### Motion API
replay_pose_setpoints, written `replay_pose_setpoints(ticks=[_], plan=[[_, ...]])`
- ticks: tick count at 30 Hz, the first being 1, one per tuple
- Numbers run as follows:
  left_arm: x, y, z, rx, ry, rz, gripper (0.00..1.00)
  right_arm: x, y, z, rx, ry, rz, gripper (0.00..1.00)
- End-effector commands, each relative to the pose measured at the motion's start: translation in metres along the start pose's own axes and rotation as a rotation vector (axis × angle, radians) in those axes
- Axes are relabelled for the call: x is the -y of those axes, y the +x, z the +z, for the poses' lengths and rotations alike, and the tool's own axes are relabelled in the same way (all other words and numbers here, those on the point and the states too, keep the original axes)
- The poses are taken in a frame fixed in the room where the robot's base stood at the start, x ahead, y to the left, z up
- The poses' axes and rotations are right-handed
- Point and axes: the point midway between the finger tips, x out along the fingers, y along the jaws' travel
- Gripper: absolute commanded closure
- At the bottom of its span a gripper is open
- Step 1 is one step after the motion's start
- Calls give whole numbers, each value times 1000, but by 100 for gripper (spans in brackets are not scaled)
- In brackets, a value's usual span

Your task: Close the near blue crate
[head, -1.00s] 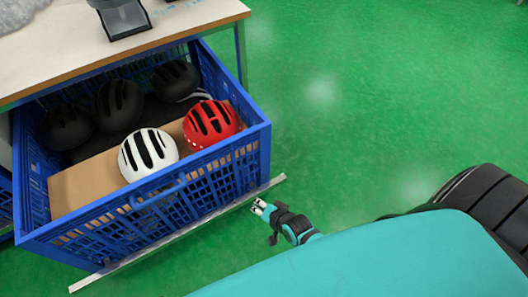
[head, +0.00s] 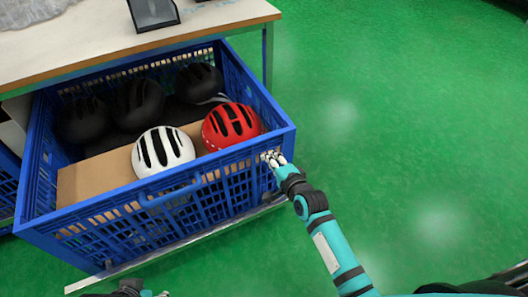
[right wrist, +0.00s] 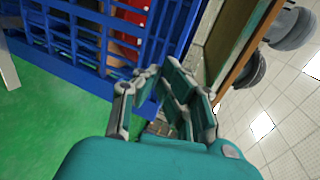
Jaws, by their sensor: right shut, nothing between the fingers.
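The near blue crate (head: 215,200) stands pulled out from under the table, its open top showing helmets. Its slatted front wall with a handle (head: 168,192) faces me. My right gripper (head: 273,158) is shut and empty at the front wall, close to its right corner; I cannot tell whether it touches. In the right wrist view the gripper (right wrist: 150,78) is in front of the crate's blue slats (right wrist: 85,35). Part of my left gripper (head: 145,292) shows at the bottom edge of the head view; its fingers are mostly cut off.
A white helmet (head: 163,152), a red helmet (head: 230,126) and several black ones lie in the crate. The wooden table (head: 90,40) stands above its back part. A pale strip (head: 100,278) lies on the floor below the front. Green floor (head: 400,120) is clear to the right.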

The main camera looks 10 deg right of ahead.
Motion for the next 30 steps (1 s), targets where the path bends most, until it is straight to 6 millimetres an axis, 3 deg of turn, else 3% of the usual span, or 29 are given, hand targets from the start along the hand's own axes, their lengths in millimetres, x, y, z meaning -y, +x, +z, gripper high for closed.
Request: replay_pose_setpoints(ticks=[3, 9, 30], plan=[[0, 6, 3, -1, 0, -1, 60, 3, 24, 0, 1, -1, -3, 100], [0, 11, 5, -1, 0, -1, 60, 9, 44, 0, 0, -1, 0, 100], [0, 10, 4, -1, 0, 0, 60, 14, 52, 0, 0, 0, 1, 100]])
